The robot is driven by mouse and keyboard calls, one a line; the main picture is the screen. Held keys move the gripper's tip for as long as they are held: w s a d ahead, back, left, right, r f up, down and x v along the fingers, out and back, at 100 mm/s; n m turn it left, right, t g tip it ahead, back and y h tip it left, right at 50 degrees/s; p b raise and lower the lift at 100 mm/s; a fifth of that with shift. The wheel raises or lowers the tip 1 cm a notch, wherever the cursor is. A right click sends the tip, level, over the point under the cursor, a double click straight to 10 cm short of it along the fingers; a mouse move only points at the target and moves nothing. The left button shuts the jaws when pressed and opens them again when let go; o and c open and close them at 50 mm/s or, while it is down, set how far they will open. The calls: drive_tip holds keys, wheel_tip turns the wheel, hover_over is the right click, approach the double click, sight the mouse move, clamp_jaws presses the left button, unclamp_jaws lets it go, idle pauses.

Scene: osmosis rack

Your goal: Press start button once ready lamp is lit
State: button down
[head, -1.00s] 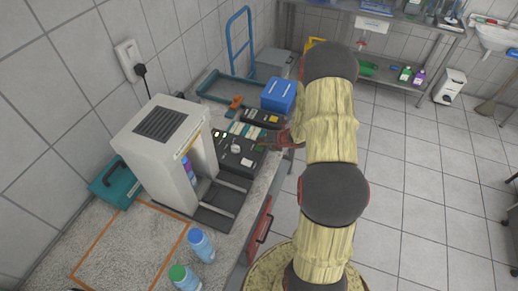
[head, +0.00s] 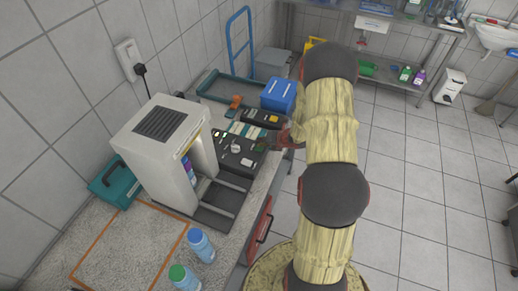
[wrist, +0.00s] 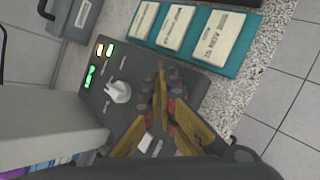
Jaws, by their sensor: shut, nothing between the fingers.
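The dark control panel (head: 237,150) sits on the bench beside the white machine. A pale square button (wrist: 145,142) shows partly beside my fingers. My gripper (wrist: 163,72) is shut and empty, its fingertips over the panel to the right of the knob. I cannot tell whether they touch it. In the head view my gripper (head: 272,141) is at the panel's right edge.
The white machine (head: 160,150) stands left of the panel. A teal tray with labelled cards (wrist: 196,33) lies beyond it. A blue box (head: 279,95) and an orange tool (head: 236,102) are farther back. Two bottles (head: 201,245) stand near the front. The floor at right is open.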

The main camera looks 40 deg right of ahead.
drive_tip(key=shift+f, duration=0.3)
drive_tip(key=shift+f+b, duration=0.4)
drive_tip(key=shift+b, duration=0.15)
idle(0.4)
drive_tip(key=shift+r, duration=0.15)
drive_tip(key=shift+r+p, duration=0.6)
drive_tip(key=shift+r, duration=0.1)
drive_tip(key=shift+r+p, duration=1.9)
drive_tip(key=shift+r, duration=0.65)
